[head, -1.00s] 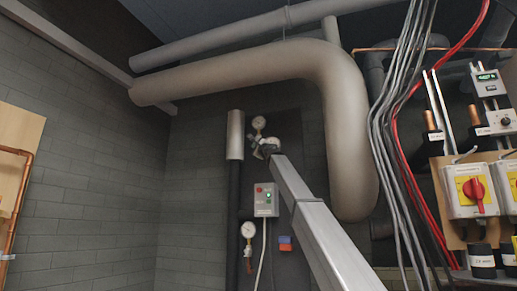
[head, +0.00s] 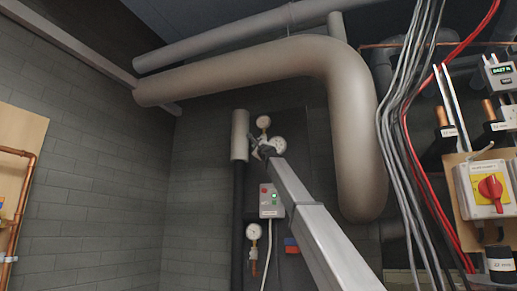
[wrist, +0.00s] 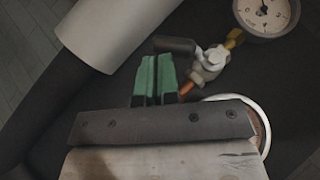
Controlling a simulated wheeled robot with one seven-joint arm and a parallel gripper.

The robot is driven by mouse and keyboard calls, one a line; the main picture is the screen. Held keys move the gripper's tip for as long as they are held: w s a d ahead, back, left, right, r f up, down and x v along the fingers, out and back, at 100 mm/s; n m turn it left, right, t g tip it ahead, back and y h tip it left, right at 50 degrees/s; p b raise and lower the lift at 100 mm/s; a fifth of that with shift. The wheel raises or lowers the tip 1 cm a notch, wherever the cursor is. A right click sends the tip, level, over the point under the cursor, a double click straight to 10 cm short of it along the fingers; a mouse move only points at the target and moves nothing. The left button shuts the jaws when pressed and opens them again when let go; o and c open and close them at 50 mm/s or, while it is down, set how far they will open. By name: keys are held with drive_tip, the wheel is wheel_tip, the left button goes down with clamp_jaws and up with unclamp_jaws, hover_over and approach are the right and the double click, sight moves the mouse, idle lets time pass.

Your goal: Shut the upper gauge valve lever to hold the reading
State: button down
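The upper gauge (head: 263,122) is a small round white dial on the dark wall panel; it also shows at the top right of the wrist view (wrist: 265,14). Below it in the wrist view is a metal valve body (wrist: 211,62) with brass and orange fittings. A dark, stubby lever handle (wrist: 174,45) points left from the valve. My gripper (wrist: 157,58) has green fingers nearly together, with only a thin dark gap and nothing visible between them. Its tips are right by the handle; I cannot tell whether they touch. In the head view my gripper (head: 258,145) is small beside the valve.
A second dial (head: 277,145) sits close right of my gripper; its white rim (wrist: 262,122) is partly hidden by the gripper mount. A pale-ended vertical pipe (head: 240,135) stands left. Below are a control box (head: 271,201) and a lower gauge (head: 254,232).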

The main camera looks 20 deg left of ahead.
drive_tip(key=shift+w+a+r, duration=0.1)
drive_tip(key=shift+a+r, duration=0.4)
drive_tip(key=shift+a, duration=0.25)
drive_tip(key=shift+w+a+r, duration=0.1)
drive_tip(key=shift+a+r, duration=0.4)
drive_tip(key=shift+a, duration=0.2)
drive_tip(key=shift+r, duration=0.15)
drive_tip(key=shift+s, duration=0.1)
